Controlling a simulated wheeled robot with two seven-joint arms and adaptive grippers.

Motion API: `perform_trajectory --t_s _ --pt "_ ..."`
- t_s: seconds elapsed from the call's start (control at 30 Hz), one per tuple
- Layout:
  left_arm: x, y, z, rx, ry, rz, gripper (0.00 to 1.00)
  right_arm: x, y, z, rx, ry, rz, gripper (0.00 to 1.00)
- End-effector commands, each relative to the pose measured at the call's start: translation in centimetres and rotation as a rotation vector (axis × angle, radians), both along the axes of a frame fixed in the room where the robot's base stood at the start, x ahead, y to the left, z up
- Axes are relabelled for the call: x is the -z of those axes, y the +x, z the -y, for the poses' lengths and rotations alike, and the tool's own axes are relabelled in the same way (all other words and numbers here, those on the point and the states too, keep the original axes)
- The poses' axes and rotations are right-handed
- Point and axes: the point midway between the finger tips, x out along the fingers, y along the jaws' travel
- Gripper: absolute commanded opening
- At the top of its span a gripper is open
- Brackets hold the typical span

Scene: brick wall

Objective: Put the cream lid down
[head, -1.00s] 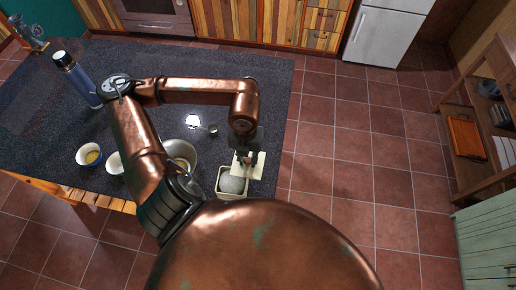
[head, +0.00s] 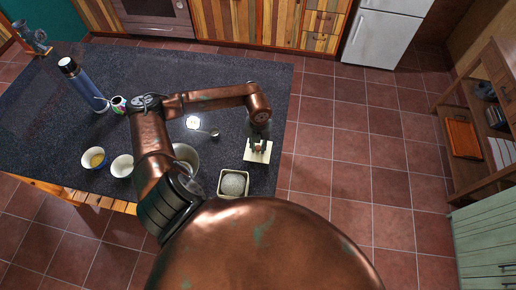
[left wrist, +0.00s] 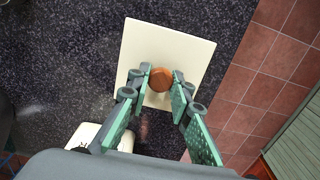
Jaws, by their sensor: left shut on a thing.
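The cream lid (head: 257,155) is a square plate with a round brown knob (left wrist: 160,79). My left gripper (head: 258,142) is shut on the knob, and the lid is beneath its fingers. The left gripper also shows in the left wrist view (left wrist: 158,88), with a green-padded finger on each side of the knob. The lid is over the dark counter near its right edge; I cannot tell whether it touches the counter. A cream square container (head: 233,183) stands open below it in the head view, with grey-white contents. My right gripper is not in view.
The dark speckled counter (head: 60,125) also holds a metal pot (head: 187,155), two bowls (head: 95,158), a blue flask (head: 82,84), a small patterned cup (head: 119,104) and a small metal scoop (head: 213,132). The counter's right edge drops to the tiled floor just beside the lid.

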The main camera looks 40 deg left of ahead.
Motion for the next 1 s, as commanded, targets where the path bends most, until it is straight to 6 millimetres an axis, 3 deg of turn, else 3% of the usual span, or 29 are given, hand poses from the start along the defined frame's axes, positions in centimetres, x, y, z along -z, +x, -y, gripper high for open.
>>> perform_trajectory --t_s 0.13,0.47,0.5,0.73,1.0 --pt "1.5 0.0 0.0 -0.001 0.0 -0.001 0.0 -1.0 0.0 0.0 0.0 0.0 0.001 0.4" --pt "2.1 0.0 0.0 0.0 0.0 0.001 0.0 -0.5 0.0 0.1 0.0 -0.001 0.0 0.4" --pt "2.1 0.0 0.0 0.0 0.0 0.001 0.2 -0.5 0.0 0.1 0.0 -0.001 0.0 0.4" --pt "2.0 0.0 0.0 0.0 0.0 0.001 0.36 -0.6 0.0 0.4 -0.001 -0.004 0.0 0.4" --pt "1.9 0.0 0.0 0.0 0.0 0.001 0.37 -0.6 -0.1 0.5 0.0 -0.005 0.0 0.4"
